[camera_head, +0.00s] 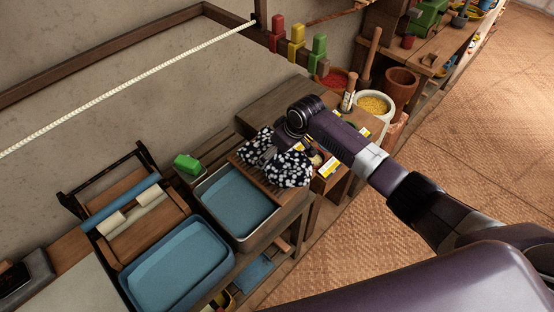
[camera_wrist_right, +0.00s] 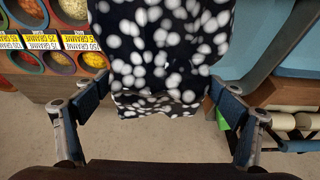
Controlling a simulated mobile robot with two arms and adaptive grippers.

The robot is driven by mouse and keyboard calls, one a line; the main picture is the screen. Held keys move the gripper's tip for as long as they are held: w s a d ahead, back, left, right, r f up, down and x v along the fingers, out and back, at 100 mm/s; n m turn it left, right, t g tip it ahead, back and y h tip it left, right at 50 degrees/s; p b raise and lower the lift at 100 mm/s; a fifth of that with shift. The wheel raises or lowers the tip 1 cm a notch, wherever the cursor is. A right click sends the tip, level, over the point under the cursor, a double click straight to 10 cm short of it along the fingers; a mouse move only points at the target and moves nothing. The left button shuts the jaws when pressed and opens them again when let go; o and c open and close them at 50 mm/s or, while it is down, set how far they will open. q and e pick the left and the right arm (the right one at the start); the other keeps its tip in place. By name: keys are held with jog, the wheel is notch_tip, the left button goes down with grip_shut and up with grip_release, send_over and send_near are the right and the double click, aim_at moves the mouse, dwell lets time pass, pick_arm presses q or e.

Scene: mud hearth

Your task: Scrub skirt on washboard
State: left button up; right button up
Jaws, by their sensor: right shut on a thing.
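The skirt (camera_head: 288,169), dark with white spots, lies bunched over the washboard at the far end of the right water basin. It fills the middle of the right wrist view (camera_wrist_right: 160,45). The wooden washboard (camera_head: 259,183) is mostly hidden under the cloth; a ridged strip shows beside the basin. My right gripper (camera_head: 272,151) is over the cloth and shut on the skirt. Its fingers show on either side of the skirt in the right wrist view. My left gripper is in neither view.
A blue-water basin (camera_head: 206,197) adjoins the washboard, with a larger one (camera_head: 140,275) to its lower left. A green block (camera_head: 187,164) sits behind. A wringer with rollers (camera_head: 136,213) stands left. Spice bowls (camera_wrist_right: 75,10) and price cards flank the skirt. A rope (camera_head: 130,88) crosses above.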

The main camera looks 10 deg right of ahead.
jog(key=shift+r, duration=0.9)
jog(key=shift+s+r, duration=0.1)
jog(key=shift+r, duration=0.15)
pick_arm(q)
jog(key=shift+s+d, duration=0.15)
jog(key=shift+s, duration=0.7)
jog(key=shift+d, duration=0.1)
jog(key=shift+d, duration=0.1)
